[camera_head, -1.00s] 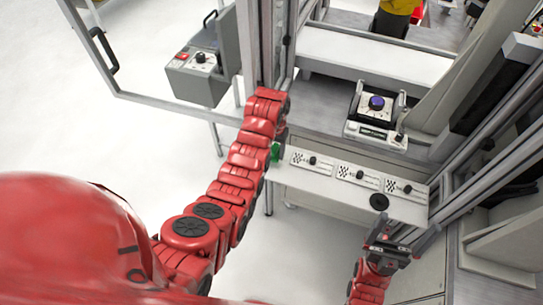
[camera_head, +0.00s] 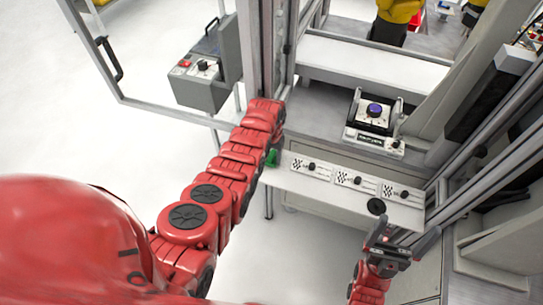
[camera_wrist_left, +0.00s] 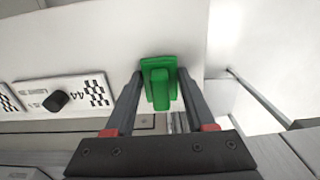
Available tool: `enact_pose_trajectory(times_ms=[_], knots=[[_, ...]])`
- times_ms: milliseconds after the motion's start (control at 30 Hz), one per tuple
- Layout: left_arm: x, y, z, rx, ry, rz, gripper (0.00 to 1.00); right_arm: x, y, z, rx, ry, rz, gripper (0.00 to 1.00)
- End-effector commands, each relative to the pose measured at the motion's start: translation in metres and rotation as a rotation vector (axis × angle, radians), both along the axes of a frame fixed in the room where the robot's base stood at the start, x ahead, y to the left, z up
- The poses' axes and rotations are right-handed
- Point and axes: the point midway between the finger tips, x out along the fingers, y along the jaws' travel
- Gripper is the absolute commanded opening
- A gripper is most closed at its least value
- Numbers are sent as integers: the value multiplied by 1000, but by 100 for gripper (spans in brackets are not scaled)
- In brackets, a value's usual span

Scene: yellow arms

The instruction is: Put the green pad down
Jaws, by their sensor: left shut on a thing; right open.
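The green pad (camera_wrist_left: 158,68) is between the fingers of my left gripper (camera_wrist_left: 160,85) in the left wrist view. The gripper is shut on it. In the head view a small part of the green pad (camera_head: 272,158) shows beside my left arm, at the left end of the white shelf (camera_head: 345,201). My left arm hides the rest of the pad and the left fingers there. I cannot tell whether the pad touches the shelf. My right gripper (camera_head: 408,232) is open and empty, in front of the shelf's right end.
Several checkered plates with black knobs, such as this plate (camera_head: 311,166), stand along the shelf. A black disc (camera_head: 376,206) is near its right end. A device with a purple knob (camera_head: 374,109) stands behind. A grey control box (camera_head: 203,75) and a metal post (camera_head: 262,50) are at the left.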

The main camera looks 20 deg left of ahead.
Motion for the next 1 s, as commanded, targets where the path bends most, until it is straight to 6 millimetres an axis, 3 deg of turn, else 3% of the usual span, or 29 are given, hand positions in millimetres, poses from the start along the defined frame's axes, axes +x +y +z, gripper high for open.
enact_pose_trajectory(times_ms=[300,333,500,867,1000], knots=[[0,0,-4,0,0,0,0,0,0,-4,0,0,0,100],[0,0,-4,0,0,0,57,0,0,-4,0,0,0,100],[0,0,-3,0,1,0,85,0,0,-3,0,0,0,100],[0,0,2,0,0,0,85,0,0,-1,0,0,0,100],[3,0,12,0,-5,0,85,0,0,-3,0,0,0,100]])
